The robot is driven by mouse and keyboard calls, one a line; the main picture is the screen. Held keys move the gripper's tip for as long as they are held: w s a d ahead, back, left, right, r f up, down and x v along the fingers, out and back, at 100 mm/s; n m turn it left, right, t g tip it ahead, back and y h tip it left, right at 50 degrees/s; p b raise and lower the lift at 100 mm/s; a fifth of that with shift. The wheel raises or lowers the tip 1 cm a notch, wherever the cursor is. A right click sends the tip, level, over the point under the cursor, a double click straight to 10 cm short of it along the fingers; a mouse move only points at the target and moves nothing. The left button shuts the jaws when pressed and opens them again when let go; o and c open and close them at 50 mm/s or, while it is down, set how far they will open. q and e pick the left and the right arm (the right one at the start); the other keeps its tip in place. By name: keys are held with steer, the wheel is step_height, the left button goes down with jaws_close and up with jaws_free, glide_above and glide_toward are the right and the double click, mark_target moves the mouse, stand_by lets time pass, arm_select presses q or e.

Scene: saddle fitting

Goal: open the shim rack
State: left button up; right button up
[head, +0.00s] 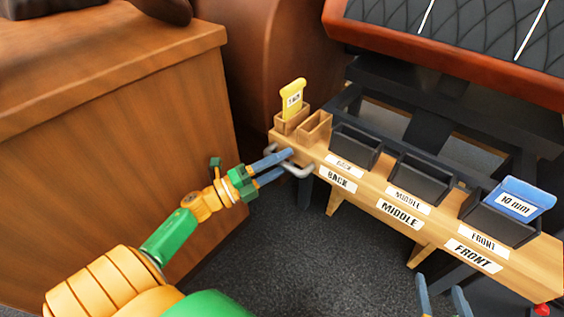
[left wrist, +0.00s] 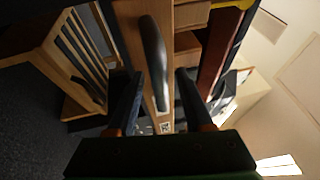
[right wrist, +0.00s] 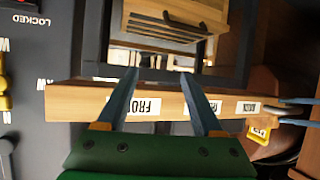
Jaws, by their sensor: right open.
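The shim rack (head: 330,199) is a wooden bar with black bins labelled BACK, MIDDLE and FRONT. A grey bar handle (head: 299,171) is on its left end and also shows in the left wrist view (left wrist: 154,60). My left gripper (head: 288,162) is at this handle, its two fingers apart with the handle between them; I cannot tell if they touch it. My right gripper (head: 440,290) is open and empty, low in the head view. In the right wrist view its fingers (right wrist: 158,78) are apart in front of the rack's FRONT label (right wrist: 144,106).
A blue 10 mm shim (head: 520,200) stands in the FRONT bin and a yellow shim (head: 292,99) in a wooden slot at the left end. A wooden cabinet (head: 110,120) stands left. A dark panel marked LOCKED (right wrist: 30,60) is beside the rack. Dark floor (head: 330,270) lies clear below.

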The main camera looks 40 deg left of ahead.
arm_select(q)
steer(key=v, duration=0.7)
steer(key=shift+p, duration=0.45)
arm_select(e)
steer(key=s+d+f+g, duration=0.1)
steer(key=s+f+g, duration=0.2)
steer(key=s+f, duration=0.1)
steer(key=shift+d+f+g+h, duration=0.25)
steer(key=shift+f+g+h, duration=0.05)
steer(key=shift+f+h, duration=0.15)
